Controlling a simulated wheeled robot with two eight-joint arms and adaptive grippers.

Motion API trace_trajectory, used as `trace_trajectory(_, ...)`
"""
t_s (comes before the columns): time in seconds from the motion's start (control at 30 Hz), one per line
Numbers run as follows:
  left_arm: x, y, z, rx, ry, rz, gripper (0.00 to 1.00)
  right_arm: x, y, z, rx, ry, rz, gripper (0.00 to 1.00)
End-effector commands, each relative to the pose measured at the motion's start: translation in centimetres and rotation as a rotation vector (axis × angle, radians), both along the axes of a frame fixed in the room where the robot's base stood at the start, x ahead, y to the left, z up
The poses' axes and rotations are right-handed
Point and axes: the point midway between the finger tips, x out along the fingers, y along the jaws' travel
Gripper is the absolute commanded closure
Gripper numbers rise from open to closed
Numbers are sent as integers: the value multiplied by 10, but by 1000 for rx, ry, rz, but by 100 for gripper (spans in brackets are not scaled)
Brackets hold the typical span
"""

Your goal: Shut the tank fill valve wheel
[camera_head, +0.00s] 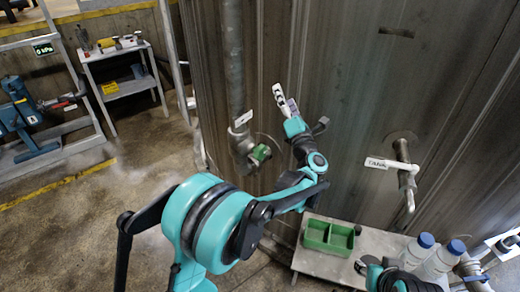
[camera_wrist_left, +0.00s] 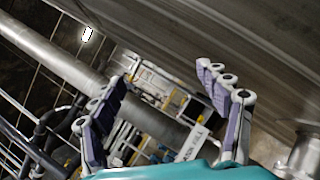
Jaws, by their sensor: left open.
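The wheel cannot be made out there. My right gripper (camera_head: 362,267) is only partly visible at the bottom; its jaws are unclear.
A bent outlet pipe (camera_head: 405,165) tagged TANK sticks out of the tank wall on the right. Below, a bench (camera_head: 305,256) carries a green tray (camera_head: 328,235) and white bottles (camera_head: 420,248) with blue caps. A small cart (camera_head: 130,87) stands at the back left. The left floor is open.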

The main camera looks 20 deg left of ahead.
Motion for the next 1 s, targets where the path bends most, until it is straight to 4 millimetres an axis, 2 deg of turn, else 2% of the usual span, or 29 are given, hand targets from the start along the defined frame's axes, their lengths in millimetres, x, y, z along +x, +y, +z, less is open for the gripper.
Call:
trace_trajectory(0.07,3,5,-39,-177,-68,91,24,0,0,5,0,0,0,60)
trace_trajectory(0.2,-12,13,-121,-446,-172,275,24,0,0,10,0,0,0,60)
trace_trajectory(0.3,-28,13,-172,-571,-222,385,24,0,0,12,0,0,0,60)
trace_trajectory(0.4,-42,11,-206,-643,-252,461,24,0,0,14,0,0,0,60)
trace_trajectory(0.5,-49,11,-222,-675,-268,500,24,0,0,13,0,0,0,60)
trace_trajectory(0.57,-49,15,-225,-681,-271,510,24,0,0,12,0,0,0,60)
trace_trajectory(1.0,-24,75,-225,-679,-271,510,24,0,0,-5,0,0,0,60)
